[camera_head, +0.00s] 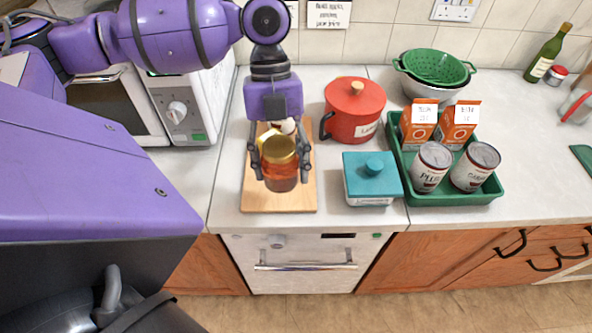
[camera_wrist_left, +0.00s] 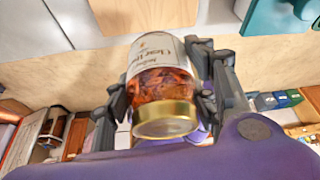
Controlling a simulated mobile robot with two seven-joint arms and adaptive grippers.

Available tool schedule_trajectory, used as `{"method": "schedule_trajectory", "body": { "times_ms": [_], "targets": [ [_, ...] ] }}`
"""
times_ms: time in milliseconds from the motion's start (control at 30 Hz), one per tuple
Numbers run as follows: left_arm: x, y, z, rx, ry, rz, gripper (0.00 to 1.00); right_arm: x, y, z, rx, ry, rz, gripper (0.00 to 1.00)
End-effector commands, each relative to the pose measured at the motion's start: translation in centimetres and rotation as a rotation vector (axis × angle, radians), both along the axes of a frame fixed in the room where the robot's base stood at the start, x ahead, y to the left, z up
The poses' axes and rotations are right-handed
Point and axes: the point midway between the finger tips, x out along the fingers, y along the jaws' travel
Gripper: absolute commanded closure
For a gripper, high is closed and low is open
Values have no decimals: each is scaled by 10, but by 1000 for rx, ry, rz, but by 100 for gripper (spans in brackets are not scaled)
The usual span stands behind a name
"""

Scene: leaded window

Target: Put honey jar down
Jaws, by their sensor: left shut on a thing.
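The honey jar (camera_head: 281,172) has amber contents and a gold lid. In the head view it stands roughly upright between the fingers of my left gripper (camera_head: 280,165), which is shut on it. The left wrist view shows the jar (camera_wrist_left: 162,88) with its white label and gold lid, and a finger of my left gripper (camera_wrist_left: 165,90) on each side. The jar is over a wooden board (camera_head: 259,198) on the counter. I cannot tell whether its base touches the board. My right gripper is not in view.
Right of the board stand a red pot (camera_head: 353,110) and a teal lidded box (camera_head: 372,180). A green tray (camera_head: 440,199) holds cartons and cans. A white microwave (camera_head: 185,105) is at left. The board's front part is bare; the counter's front edge is close.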

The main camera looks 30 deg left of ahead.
Motion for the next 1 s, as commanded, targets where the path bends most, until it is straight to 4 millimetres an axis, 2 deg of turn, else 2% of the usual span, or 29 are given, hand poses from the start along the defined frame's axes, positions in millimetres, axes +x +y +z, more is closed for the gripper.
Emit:
{"method": "schedule_trajectory", "body": {
  "times_ms": [100,300,467,733,1000],
  "targets": [
    [17,-3,-23,-2,5,1,95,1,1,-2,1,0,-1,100],
    [34,-4,-42,-1,-1,1,95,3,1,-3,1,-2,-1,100],
    [40,-4,-49,-2,0,1,95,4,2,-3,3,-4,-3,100],
    [44,-5,-83,-1,0,0,95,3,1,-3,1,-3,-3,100],
    [44,-5,-85,-1,-2,0,95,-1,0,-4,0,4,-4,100]
  ]
}}
